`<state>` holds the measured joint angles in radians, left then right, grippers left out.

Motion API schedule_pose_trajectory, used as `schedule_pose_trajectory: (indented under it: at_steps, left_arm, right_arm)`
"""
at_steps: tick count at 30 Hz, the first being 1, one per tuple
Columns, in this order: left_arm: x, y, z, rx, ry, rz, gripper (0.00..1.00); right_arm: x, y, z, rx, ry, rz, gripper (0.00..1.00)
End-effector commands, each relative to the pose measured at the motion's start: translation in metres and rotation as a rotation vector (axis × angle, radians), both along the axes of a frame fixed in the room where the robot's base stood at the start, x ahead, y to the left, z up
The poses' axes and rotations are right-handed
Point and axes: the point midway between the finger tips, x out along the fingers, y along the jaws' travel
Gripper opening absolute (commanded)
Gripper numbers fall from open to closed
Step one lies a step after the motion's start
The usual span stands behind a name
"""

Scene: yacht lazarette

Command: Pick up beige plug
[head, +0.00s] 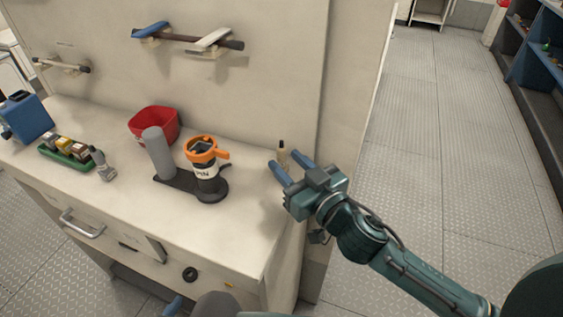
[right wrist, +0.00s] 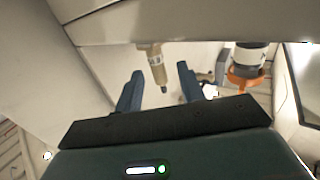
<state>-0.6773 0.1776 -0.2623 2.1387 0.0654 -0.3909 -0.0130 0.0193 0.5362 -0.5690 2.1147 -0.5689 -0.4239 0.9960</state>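The beige plug (head: 282,154), a small upright piece with a dark tip, stands at the right end of the counter near the wall. It also shows in the right wrist view (right wrist: 152,62), upside down, ahead of and between the two fingers. My right gripper (head: 286,162) is open and empty, its blue fingers pointing at the plug. In the right wrist view the fingers (right wrist: 158,75) are spread, with clear space on both sides of the plug. At the bottom edge of the head view, a blue finger-like piece (head: 172,306) seems to be part of my left gripper; most of it is cut off.
On the counter (head: 245,215) stand a black device with an orange collar (head: 203,152), a grey cylinder (head: 158,153), a red bin (head: 155,122), a green tray (head: 66,152) and a blue can (head: 26,116). The wall is close behind the plug. The counter's front right is clear.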

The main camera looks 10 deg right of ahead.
Motion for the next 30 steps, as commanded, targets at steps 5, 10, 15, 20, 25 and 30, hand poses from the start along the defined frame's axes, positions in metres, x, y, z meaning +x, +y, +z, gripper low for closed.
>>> schedule_pose_trajectory:
  at_steps: [5,10,15,20,25,30]
  left_arm:
    - [0.001,0.0,0.006,0.009,-0.004,-0.004,0.38]
    - [0.001,0.0,0.006,0.014,-0.005,-0.007,0.38]
    - [0.0,0.0,0.005,0.014,-0.003,-0.009,0.38]
    - [0.0,0.0,0.005,0.014,-0.003,-0.009,0.38]
    - [0.0,0.0,0.005,0.014,-0.003,-0.009,0.38]
    - [0.0,0.0,0.005,0.014,-0.003,-0.008,0.38]
  right_arm:
    - [0.025,0.008,0.003,0.002,-0.001,0.0,0.39]
    - [0.032,0.011,0.001,0.0,-0.001,0.0,0.39]
    - [0.032,0.011,0.001,0.001,0.0,0.0,0.39]
    - [0.032,0.011,0.001,0.001,0.0,0.0,0.27]
    - [0.031,0.01,0.001,0.001,0.0,0.0,0.13]
    - [0.031,0.01,0.001,0.001,0.0,0.0,0.0]
